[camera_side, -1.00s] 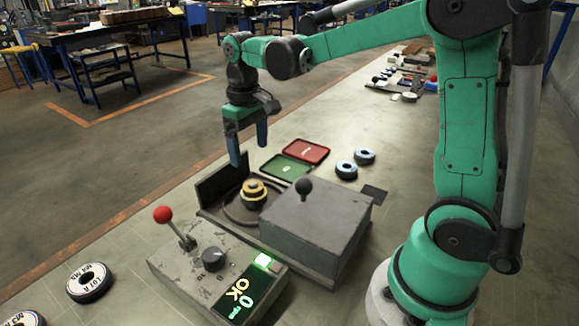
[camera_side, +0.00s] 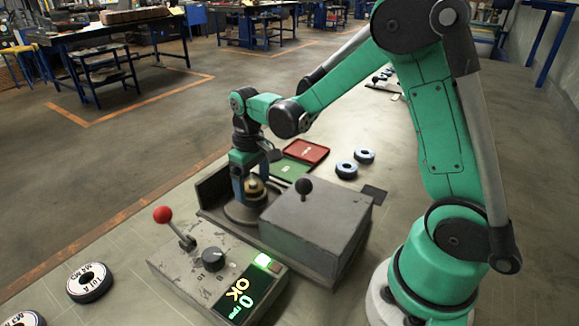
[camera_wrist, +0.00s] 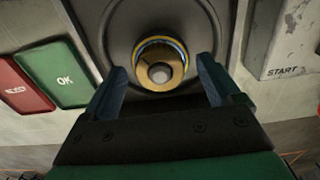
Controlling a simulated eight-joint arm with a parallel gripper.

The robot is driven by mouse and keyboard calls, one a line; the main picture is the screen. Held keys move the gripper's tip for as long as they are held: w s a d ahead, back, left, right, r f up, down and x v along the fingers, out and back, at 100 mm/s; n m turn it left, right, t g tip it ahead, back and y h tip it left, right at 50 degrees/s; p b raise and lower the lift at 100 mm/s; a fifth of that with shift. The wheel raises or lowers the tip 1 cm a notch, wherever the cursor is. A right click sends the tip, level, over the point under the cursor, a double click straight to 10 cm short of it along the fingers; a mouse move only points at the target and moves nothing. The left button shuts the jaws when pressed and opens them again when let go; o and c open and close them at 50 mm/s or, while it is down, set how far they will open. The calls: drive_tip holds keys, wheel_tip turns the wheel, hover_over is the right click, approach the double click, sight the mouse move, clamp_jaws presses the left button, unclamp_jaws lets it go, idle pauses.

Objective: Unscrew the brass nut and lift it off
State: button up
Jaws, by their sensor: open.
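The brass nut (camera_wrist: 160,61) sits on a grey spindle end in the middle of the machine's dark round plate (camera_wrist: 98,30), seen from above in the wrist view. It also shows in the side view (camera_side: 254,187), partly covered by my gripper. My gripper (camera_wrist: 166,84) is open, with one blue finger on each side of the nut. In the wrist view both fingers stand apart from the nut, with a gap on each side. In the side view my gripper (camera_side: 252,196) points down over the spindle.
A grey housing with a black-knobbed lever (camera_side: 304,186) stands close right of the spindle. The control box (camera_side: 205,262) in front has a red-knobbed lever (camera_side: 163,214) and a lit display reading 0 and OK. Green (camera_side: 290,169) and red trays (camera_side: 306,150) lie behind; several discs lie around.

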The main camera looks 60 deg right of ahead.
clamp_jaws()
drive_tip(key=n, duration=0.5)
drive_tip(key=shift+n, duration=0.4)
drive_tip(key=n, duration=0.5)
drive_tip(key=shift+n, duration=0.4)
drive_tip(key=shift+n, duration=0.3)
drive_tip(key=n, duration=0.4)
drive_tip(key=shift+n, duration=0.4)
drive_tip(key=n, duration=0.6)
